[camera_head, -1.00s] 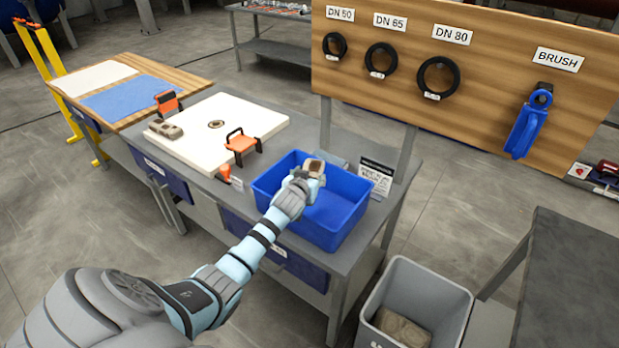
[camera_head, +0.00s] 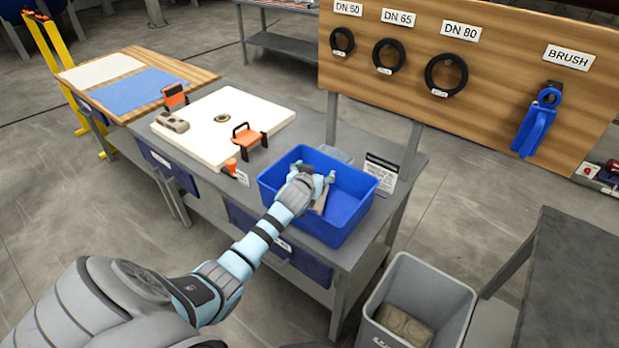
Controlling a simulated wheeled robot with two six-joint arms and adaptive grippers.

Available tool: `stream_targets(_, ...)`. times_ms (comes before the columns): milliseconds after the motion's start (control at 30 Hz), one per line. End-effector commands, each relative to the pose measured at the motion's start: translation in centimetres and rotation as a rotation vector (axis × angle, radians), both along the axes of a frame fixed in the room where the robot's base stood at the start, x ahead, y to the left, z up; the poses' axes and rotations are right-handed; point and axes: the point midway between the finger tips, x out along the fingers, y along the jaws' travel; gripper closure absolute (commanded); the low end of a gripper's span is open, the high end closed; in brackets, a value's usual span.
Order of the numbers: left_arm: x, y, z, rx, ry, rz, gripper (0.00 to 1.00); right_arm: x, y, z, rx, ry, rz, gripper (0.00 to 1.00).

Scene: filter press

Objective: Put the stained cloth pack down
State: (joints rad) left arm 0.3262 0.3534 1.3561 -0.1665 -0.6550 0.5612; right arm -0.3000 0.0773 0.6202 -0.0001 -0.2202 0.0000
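My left gripper (camera_head: 321,176) is inside the blue bin (camera_head: 318,228) on the grey bench, with its fingers spread apart. A beige-brown cloth pack (camera_head: 320,201) lies in the bin just below and beside the fingers, partly hidden by the gripper. It looks free of the fingers. Any stain on it is too small to make out. A second greyish-brown pack (camera_head: 172,121) lies on the left of the white plate. A third brown pack (camera_head: 405,325) lies in the grey waste bin. My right gripper is not in view.
The white plate (camera_head: 205,148) with orange-handled clamps (camera_head: 247,139) is left of the blue bin. A small sign (camera_head: 381,172) stands at the bin's right. Behind is a wooden board (camera_head: 500,60) with black rings and a blue brush. The grey waste bin (camera_head: 455,310) stands on the floor.

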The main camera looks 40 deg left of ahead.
Motion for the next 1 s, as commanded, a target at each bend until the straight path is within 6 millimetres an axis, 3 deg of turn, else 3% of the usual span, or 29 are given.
stream_targets(100, -2.9, -1.2, 1.7, 0.001, 0.004, -0.002, 0.29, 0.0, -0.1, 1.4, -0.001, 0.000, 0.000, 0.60)
stream_targets(333, -7.9, -3.4, 4.2, 0.000, 0.003, 0.000, 0.29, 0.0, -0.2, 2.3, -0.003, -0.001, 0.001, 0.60)
stream_targets(500, -9.2, -3.9, 4.8, -0.001, 0.003, 0.001, 0.29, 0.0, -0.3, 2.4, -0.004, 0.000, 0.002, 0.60)
stream_targets(767, -9.3, -4.3, 4.4, -0.001, 0.005, -0.013, 0.29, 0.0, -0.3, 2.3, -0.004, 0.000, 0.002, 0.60)
stream_targets(867, -10.0, -7.7, 1.6, 0.007, 0.015, -0.134, 0.29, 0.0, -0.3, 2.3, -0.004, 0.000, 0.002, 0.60)
stream_targets(900, -10.9, -9.9, -0.7, 0.016, 0.025, -0.210, 0.29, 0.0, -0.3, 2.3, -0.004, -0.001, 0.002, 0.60)
stream_targets(967, -13.0, -11.9, -6.0, 0.023, 0.089, -0.281, 0.29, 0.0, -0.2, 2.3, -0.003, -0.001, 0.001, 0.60)
stream_targets(1000, -14.9, -12.0, -10.4, 0.020, 0.169, -0.295, 0.29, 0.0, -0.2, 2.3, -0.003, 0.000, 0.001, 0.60)
